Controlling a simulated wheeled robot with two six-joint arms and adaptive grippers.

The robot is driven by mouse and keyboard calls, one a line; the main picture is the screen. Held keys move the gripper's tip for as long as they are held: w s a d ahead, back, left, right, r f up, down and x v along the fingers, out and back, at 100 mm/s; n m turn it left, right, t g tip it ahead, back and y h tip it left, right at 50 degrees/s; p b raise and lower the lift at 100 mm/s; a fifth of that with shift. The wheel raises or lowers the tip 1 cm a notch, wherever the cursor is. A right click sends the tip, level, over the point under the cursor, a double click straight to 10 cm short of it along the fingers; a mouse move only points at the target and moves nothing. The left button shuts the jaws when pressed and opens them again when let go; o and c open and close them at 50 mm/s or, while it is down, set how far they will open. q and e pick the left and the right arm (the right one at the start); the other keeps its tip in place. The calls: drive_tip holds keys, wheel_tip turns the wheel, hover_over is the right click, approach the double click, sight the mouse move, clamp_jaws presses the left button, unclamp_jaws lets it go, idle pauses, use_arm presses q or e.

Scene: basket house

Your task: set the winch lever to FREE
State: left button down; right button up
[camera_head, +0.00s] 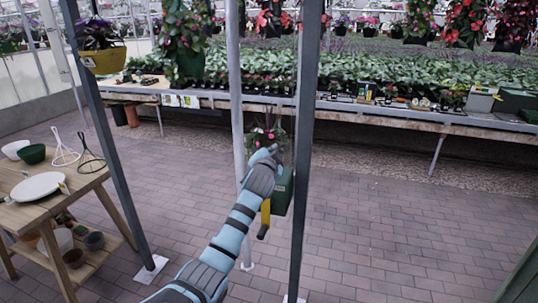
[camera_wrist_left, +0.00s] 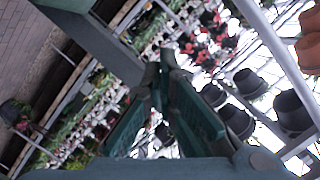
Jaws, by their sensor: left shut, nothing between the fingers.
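The winch is a dark green box (camera_head: 283,192) on the grey post right of centre in the head view. A yellow lever (camera_head: 265,216) with a dark end hangs down at its left side. My left gripper (camera_head: 273,150) is just above and left of the box, its arm passing in front and covering part of it. The gripper is shut and empty; its closed fingers also show in the left wrist view (camera_wrist_left: 166,58). I cannot tell whether it touches the winch. No lever markings are legible. My right gripper is not in view.
A wooden table (camera_head: 80,188) with bowls and a white plate stands at the left. Grey posts (camera_head: 306,120) rise near the winch. Hanging planters (camera_head: 100,58) are overhead. A long plant bench (camera_head: 400,115) runs behind. The brick floor (camera_head: 400,220) at the right is clear.

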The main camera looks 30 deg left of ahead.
use_arm(q)
drive_tip(key=v, duration=0.6)
drive_tip(key=shift+a+f, duration=0.1)
drive_tip(key=shift+a, duration=0.05)
